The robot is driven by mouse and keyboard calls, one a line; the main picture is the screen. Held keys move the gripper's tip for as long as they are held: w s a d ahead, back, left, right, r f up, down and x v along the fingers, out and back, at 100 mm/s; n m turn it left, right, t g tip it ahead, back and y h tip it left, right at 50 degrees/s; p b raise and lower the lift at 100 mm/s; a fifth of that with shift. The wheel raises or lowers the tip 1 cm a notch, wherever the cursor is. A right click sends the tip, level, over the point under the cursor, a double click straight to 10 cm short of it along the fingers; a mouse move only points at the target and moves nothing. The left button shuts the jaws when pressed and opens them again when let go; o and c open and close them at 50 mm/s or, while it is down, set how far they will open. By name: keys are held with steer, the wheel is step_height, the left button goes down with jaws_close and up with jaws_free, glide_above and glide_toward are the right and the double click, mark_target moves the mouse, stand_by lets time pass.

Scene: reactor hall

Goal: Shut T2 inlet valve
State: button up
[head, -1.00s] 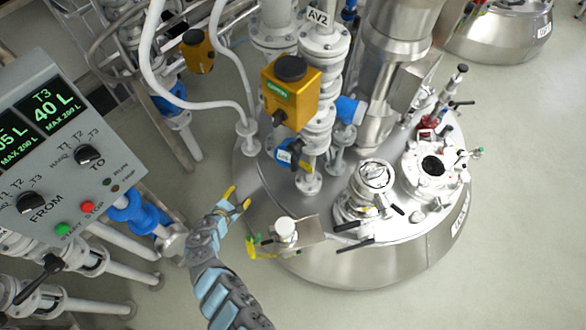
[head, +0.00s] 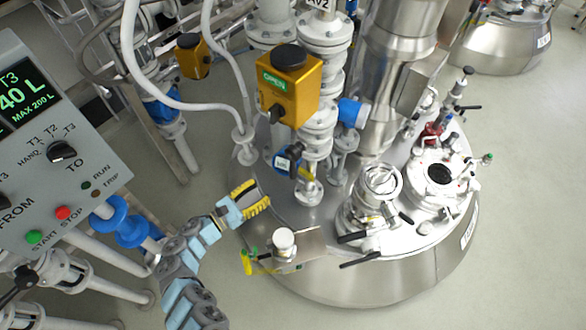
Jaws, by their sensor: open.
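No label reading T2 inlet valve is legible on the piping, so I cannot tell for certain which valve it is. A small blue valve part (head: 283,163) with an unreadable tag sits low on the white pipework over the steel vessel lid (head: 335,218). Above it is a yellow actuator box (head: 290,88) with a black top and a green OPEN label. My gripper (head: 258,198), with yellow fingers, is open and empty. It is in front of the lid's left edge, left of and below the blue part, and apart from it.
A grey control panel (head: 50,170) with knobs and buttons fills the left. A white-capped fitting (head: 283,240) with yellow and green parts is below my gripper. Flanged ports (head: 378,188) stand on the lid's right. White hoses (head: 165,105) hang above left. Bare floor (head: 530,200) lies right.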

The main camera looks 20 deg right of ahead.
mark_target(293, 168)
steer(key=b+x, duration=0.3)
steer(key=x, duration=1)
steer(key=shift+d, duration=0.2)
steer(key=shift+w, duration=0.1)
jaws_close()
